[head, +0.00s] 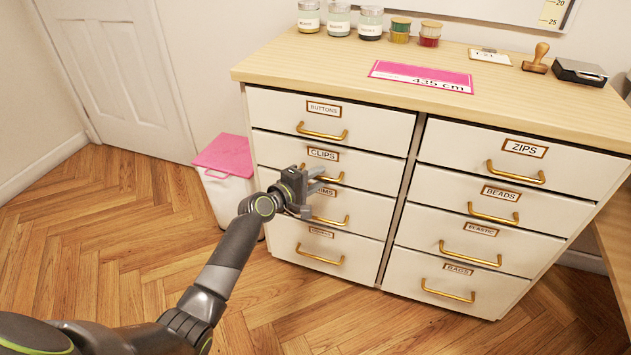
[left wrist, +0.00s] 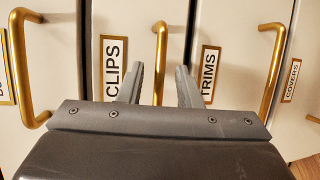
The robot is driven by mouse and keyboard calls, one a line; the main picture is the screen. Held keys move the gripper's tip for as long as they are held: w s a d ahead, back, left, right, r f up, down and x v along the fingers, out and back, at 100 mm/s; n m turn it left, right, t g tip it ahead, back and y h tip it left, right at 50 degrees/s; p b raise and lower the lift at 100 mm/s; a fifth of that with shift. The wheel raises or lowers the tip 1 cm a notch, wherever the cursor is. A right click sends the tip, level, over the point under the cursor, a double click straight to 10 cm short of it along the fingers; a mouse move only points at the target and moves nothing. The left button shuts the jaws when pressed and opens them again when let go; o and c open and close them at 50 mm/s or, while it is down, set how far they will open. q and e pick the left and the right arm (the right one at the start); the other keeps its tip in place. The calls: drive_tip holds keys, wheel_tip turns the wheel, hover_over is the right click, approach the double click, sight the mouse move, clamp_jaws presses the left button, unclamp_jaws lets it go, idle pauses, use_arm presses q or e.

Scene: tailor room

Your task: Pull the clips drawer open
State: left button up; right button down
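The clips drawer (head: 375,172) is the second one down in the left column of the white cabinet. It looks closed, with its front in line with its neighbours. Its label (head: 323,154) also shows in the left wrist view (left wrist: 114,66). Its brass handle (left wrist: 160,58) lies between the two fingers of my left gripper (left wrist: 160,84), which is open with a gap on each side of the bar. In the head view my left gripper (head: 316,183) is in front of the handle (head: 338,178) and hides part of it. My right gripper is not in view.
The buttons handle (head: 322,132) is above and the trims handle (head: 330,221) below, both close to my gripper. A white bin with a pink lid (head: 226,156) stands left of the cabinet. Jars (head: 338,20) and a pink sign (head: 420,77) are on top. The floor in front is clear.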

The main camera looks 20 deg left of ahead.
use_arm(q)
drive_tip(key=shift+c, duration=0.3)
clamp_jaws()
drive_tip(key=shift+s, duration=0.15)
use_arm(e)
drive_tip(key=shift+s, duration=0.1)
